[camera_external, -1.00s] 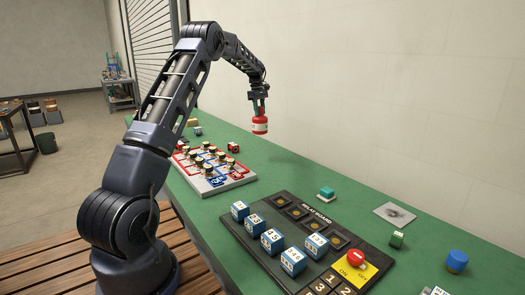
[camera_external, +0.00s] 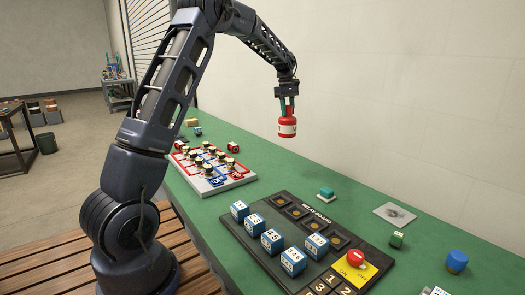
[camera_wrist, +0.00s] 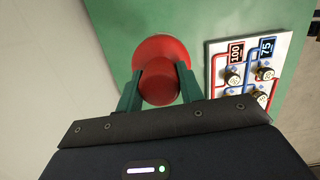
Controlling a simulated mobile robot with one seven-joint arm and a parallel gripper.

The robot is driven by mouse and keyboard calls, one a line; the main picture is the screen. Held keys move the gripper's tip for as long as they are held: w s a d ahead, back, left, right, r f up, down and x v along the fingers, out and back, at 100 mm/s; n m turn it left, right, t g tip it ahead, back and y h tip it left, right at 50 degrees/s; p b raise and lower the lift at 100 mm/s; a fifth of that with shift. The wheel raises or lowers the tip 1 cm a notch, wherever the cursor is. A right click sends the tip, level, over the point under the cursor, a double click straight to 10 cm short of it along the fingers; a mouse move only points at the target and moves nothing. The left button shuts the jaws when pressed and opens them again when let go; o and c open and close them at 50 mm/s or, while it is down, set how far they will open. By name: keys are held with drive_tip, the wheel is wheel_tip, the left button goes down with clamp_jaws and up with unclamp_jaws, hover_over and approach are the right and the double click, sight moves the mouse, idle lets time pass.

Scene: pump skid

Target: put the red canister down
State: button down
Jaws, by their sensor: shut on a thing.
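The red canister (camera_external: 287,128) has a pale label band and hangs upright in the air above the green bench (camera_external: 262,160). My gripper (camera_external: 287,104) is shut on its top and points down. In the wrist view the canister's red top (camera_wrist: 160,80) sits between the two green fingers of my gripper (camera_wrist: 158,90). The canister is clear of the bench. Its underside is hidden in the wrist view.
A white and red valve panel (camera_external: 212,170) stands left of the canister. A dark relay board (camera_external: 305,240) with blue blocks and a red button lies in front. A teal block (camera_external: 326,194) and a grey plate (camera_external: 394,214) lie to the right. The bench between panel and board is clear.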

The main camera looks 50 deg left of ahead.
sight(288, 127)
drive_tip(key=shift+s+d, duration=0.2)
drive_tip(key=shift+d, duration=1.05)
drive_tip(key=shift+d+f, duration=0.15)
drive_tip(key=shift+f, duration=0.2)
wheel_tip(288, 127, down, 19)
drive_tip(key=shift+f, duration=0.3)
drive_tip(key=c, duration=0.9)
unclamp_jaws()
drive_tip(key=r, duration=0.4)
drive_tip(key=a+r, duration=0.1)
drive_tip(key=r, duration=0.7)
drive_tip(key=shift+s+a+r, duration=0.1)
drive_tip(key=shift+a+r, duration=0.05)
drive_tip(key=shift+a, duration=0.2)
